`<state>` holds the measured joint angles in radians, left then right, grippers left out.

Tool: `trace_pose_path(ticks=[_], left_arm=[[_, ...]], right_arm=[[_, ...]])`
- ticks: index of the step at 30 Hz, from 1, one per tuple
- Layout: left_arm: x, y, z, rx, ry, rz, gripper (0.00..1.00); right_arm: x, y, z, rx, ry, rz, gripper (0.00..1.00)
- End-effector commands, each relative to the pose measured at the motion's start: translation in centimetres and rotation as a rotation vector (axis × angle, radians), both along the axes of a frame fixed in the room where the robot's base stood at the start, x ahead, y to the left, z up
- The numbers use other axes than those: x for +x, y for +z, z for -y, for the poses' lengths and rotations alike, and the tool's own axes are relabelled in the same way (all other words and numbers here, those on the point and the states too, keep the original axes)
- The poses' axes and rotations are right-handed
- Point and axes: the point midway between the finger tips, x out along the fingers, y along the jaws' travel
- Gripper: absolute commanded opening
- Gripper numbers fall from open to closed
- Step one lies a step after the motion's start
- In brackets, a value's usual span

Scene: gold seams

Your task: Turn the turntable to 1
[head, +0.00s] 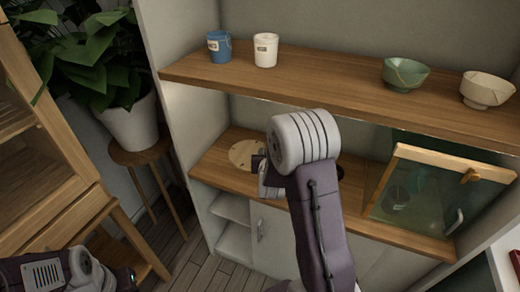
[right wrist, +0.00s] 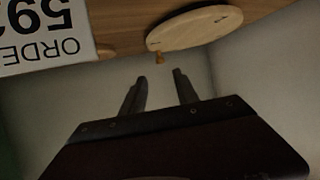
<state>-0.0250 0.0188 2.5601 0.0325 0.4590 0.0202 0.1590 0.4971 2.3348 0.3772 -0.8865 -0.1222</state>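The turntable (head: 243,153) is a pale round wooden disc on the lower shelf, left of my right arm, which covers part of its right side. In the right wrist view the turntable (right wrist: 195,28) shows small dark marks near its rim, too small to read. A small orange-brown peg (right wrist: 158,58) shows at its edge. My right gripper (right wrist: 159,76) is open, its two fingers apart and nothing between them. The peg appears just beyond the fingertips; contact is not visible. In the head view my arm mostly hides this gripper. My left arm is at the lower left; its gripper is out of view.
A white card (right wrist: 45,35) with upside-down "ORDER" print is near the right gripper. A glass-fronted case (head: 440,190) stands at the shelf's right. A blue cup (head: 219,47), white cup (head: 265,50), green bowl (head: 404,74) and cream bowl (head: 486,90) stand above.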

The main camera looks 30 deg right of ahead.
Motion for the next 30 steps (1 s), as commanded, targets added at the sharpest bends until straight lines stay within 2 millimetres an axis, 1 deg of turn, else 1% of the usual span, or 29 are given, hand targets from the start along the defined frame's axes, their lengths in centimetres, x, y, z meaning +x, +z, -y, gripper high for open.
trace_pose_path(ticks=[2,5,12,15,18,21,27,28,29,30], left_arm=[[0.0,0.0,0.0,0.000,0.000,0.000,0.00],[0.0,-0.1,0.0,0.000,0.000,0.000,0.00],[0.0,-0.8,0.0,0.000,0.000,0.000,0.00],[0.0,-1.0,0.0,0.000,0.000,0.000,0.00],[0.0,-1.0,0.0,0.000,0.000,0.000,0.00],[0.0,-1.1,0.0,0.000,0.000,0.000,0.00],[0.0,-1.0,0.0,0.000,0.000,0.000,0.00],[0.0,-1.0,0.0,0.000,0.000,0.000,0.00],[0.0,-1.0,0.0,0.000,0.000,0.000,0.00],[0.0,-1.0,0.0,0.000,0.000,0.000,0.00]], right_arm=[[0.1,0.0,0.0,0.000,0.000,0.000,0.37],[0.7,-0.4,0.4,0.001,0.000,0.000,0.37],[4.8,-2.4,2.4,0.001,0.001,-0.001,0.37],[6.2,-2.9,3.2,0.001,0.000,0.000,0.37],[7.1,-3.2,3.6,0.001,0.001,0.001,0.37],[7.4,-3.4,3.8,0.001,0.001,-0.001,0.37],[7.5,-3.4,3.8,0.001,0.002,0.000,0.37],[7.5,-3.4,3.7,0.001,0.002,-0.001,0.31],[7.5,-3.4,3.7,0.001,0.002,-0.001,0.23],[7.5,-3.3,3.7,0.001,0.002,0.000,0.12]])
